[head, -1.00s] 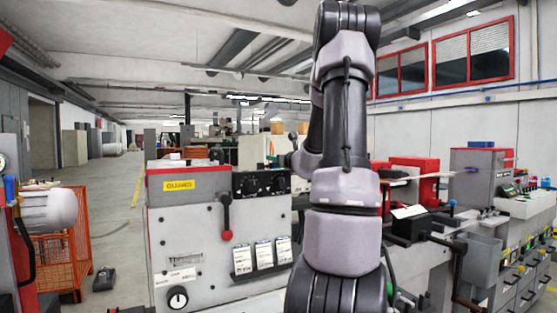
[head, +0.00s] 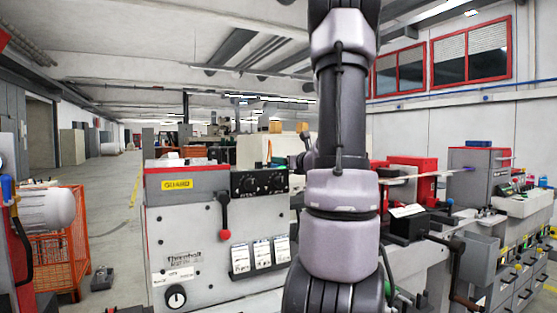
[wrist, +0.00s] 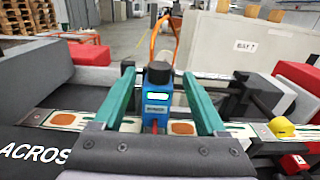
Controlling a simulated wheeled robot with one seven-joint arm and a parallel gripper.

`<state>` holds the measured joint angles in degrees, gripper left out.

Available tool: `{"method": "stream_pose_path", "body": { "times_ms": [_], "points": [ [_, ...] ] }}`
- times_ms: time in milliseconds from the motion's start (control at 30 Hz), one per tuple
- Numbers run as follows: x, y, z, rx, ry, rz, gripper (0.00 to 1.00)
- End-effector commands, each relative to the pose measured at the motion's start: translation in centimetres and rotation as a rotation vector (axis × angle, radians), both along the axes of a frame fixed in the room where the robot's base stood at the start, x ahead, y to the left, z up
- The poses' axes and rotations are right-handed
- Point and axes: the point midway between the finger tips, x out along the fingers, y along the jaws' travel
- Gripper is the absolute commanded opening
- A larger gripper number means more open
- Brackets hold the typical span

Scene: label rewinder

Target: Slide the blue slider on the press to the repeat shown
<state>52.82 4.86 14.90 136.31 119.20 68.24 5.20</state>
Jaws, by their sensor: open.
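The blue slider (wrist: 157,101) stands upright in the middle of the wrist view, with a black knob on top and a small pale display on its face. A thin red mark shows below it. My gripper (wrist: 159,73) is open, with one teal finger on each side of the slider. I cannot tell whether either finger touches it. The slider's foot is hidden behind my gripper's body. In the head view my arm hides the gripper and the slider on the grey press (head: 190,235).
The press also has a red-handled lever (head: 224,215). An orange cage (head: 60,240) stands at left.

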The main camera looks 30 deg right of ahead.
Motion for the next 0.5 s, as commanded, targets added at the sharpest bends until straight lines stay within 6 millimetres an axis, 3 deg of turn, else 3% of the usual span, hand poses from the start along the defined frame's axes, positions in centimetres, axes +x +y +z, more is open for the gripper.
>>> {"method": "stream_pose_path", "body": {
  "times_ms": [200, 500],
  "points": [
    [-2.4, 0.2, 0.0, 0.000, -0.001, 0.000, 0.74],
    [-2.7, 0.2, 0.0, 0.001, 0.000, 0.001, 0.74]
  ]
}}
